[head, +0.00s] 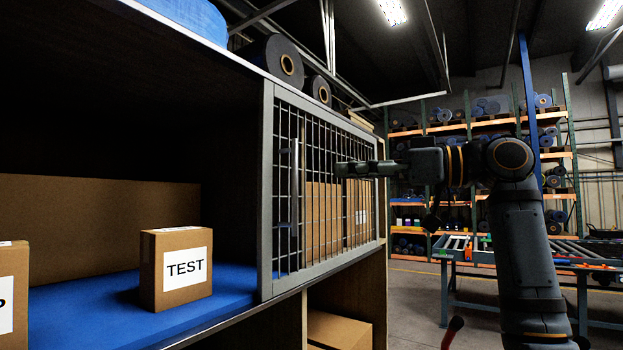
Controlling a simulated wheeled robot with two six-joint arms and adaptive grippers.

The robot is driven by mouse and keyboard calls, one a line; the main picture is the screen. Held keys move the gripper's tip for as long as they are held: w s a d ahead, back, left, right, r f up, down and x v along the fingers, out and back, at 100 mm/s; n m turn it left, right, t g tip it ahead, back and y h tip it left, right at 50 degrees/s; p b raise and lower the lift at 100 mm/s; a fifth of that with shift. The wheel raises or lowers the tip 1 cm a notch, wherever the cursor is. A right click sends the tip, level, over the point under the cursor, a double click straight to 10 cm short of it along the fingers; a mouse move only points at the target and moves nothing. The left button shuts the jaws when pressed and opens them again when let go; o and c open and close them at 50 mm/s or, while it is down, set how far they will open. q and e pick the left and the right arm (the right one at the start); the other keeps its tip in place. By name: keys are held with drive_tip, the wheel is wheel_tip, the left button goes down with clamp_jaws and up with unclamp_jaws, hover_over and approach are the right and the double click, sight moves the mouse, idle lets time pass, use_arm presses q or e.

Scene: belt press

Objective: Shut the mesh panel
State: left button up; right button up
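The mesh panel (267,190) is a grey-framed wire grid on the front of a dark shelf cabinet. It covers the right part of the shelf opening, and the left part is uncovered. A vertical bar handle (295,190) stands near the panel's left edge. My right gripper (340,169) points left in front of the panel, to the right of the handle and apart from it. Its fingers are seen from the side, so their opening does not show. It holds nothing that I can see. My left gripper is not in view.
A cardboard box marked TEST (177,268) stands on a blue mat (80,310) in the uncovered part. Another box (12,290) is cut off at the left edge. Boxes stand behind the mesh. Black rolls (277,62) lie on top. A roller table (530,255) stands at right.

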sight(295, 174)
drive_tip(key=p+x, duration=0.5)
drive_tip(key=x, duration=0.6)
drive_tip(key=shift+a, duration=0.15)
drive_tip(key=shift+w+a+f, duration=0.1)
drive_tip(key=c, duration=0.4)
clamp_jaws()
